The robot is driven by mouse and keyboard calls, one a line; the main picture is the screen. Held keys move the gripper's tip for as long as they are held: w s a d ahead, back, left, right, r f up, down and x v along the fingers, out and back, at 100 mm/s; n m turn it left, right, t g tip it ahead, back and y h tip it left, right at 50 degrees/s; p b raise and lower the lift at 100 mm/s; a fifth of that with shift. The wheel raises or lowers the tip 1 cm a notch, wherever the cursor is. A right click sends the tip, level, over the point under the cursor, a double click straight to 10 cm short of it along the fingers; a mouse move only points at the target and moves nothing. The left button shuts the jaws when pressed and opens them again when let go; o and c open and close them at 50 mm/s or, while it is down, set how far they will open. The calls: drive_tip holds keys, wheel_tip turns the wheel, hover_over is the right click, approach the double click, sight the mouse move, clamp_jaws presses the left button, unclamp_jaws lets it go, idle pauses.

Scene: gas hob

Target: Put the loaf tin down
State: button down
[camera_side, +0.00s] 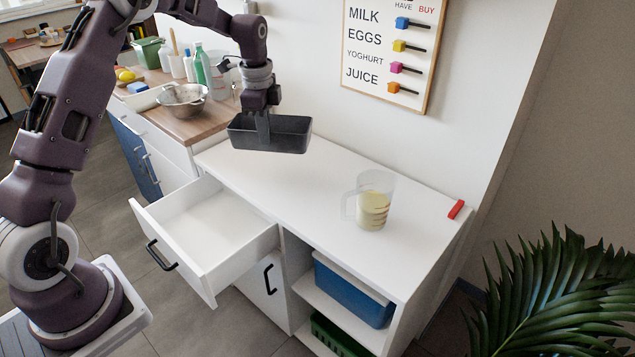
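A dark grey loaf tin (285,139) hangs upright in the air over the back left part of the white counter (318,185). The other finger is hidden inside or behind the wall. The tin's underside appears apart from the counter, though the exact gap is hard to tell.
A measuring jug (374,205) with pale yellow liquid stands on the counter's right half, and a red block (456,209) lies near the right edge. An open, empty drawer (212,232) juts out at the front left. The counter between tin and jug is clear. A metal bowl (184,97) stands on the wooden worktop.

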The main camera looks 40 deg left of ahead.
sight(285, 134)
drive_tip(key=d+m, duration=0.1)
drive_tip(key=m, duration=0.1)
drive_tip(key=w+d+m, duration=0.1)
drive_tip(key=m, duration=0.1)
drive_tip(key=w+d+m, duration=0.1)
drive_tip(key=d+m, duration=0.1)
drive_tip(key=shift+w+m+h, duration=0.25)
drive_tip(key=shift+m+h, duration=0.05)
wheel_tip(285, 134, down, 15)
drive_tip(key=shift+f, duration=0.1)
drive_tip(key=c, duration=1.7)
unclamp_jaws()
